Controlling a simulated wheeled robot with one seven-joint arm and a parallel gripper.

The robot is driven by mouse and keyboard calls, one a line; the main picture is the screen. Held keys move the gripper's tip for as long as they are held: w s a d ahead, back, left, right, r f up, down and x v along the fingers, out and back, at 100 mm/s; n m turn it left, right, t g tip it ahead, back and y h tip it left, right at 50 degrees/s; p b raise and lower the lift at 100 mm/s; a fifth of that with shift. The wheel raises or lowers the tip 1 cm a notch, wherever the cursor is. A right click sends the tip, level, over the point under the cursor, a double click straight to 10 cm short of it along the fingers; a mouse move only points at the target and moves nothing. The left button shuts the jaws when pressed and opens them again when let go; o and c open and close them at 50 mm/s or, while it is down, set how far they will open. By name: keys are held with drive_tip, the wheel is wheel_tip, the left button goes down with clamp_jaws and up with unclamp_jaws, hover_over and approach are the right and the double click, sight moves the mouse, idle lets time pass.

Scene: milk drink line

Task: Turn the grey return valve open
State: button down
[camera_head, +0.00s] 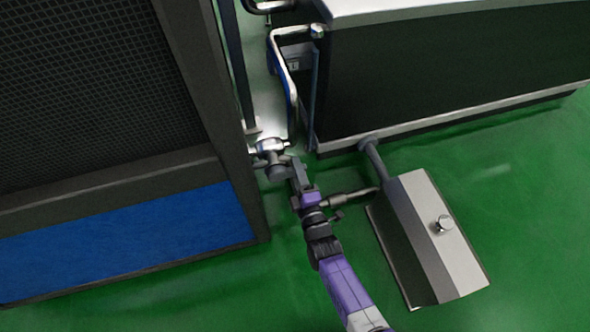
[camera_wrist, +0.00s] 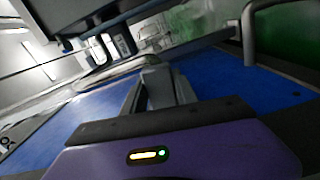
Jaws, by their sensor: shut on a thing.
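The grey return valve (camera_head: 271,148) sits low on the pipework, between the dark mesh-fronted cabinet and the dark tank. My gripper (camera_head: 293,163) reaches it from below and to the right in the head view. Its fingers are shut on a grey part of the valve, most likely its handle, which they mostly hide. I cannot tell the handle's angle.
The mesh cabinet (camera_head: 100,110) with a blue lower panel stands close on the left. The dark tank (camera_head: 450,75) is at upper right. A metal box (camera_head: 440,233) with a knob stands right of my arm, joined by pipes. Green floor (camera_head: 225,300) is clear in front.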

drive_tip(key=shift+r+n, duration=0.3)
drive_tip(key=shift+n, duration=0.5)
drive_tip(key=shift+p, duration=0.3)
drive_tip(key=c, duration=1)
unclamp_jaws()
drive_tip(key=shift+r, duration=0.1)
drive_tip(key=shift+o, duration=0.2)
drive_tip(key=shift+s, duration=0.1)
drive_tip(key=p+v, duration=0.2)
drive_tip(key=v, duration=0.5)
drive_tip(key=shift+s+p, duration=0.3)
drive_tip(key=shift+p, duration=0.05)
drive_tip(key=shift+d, duration=0.15)
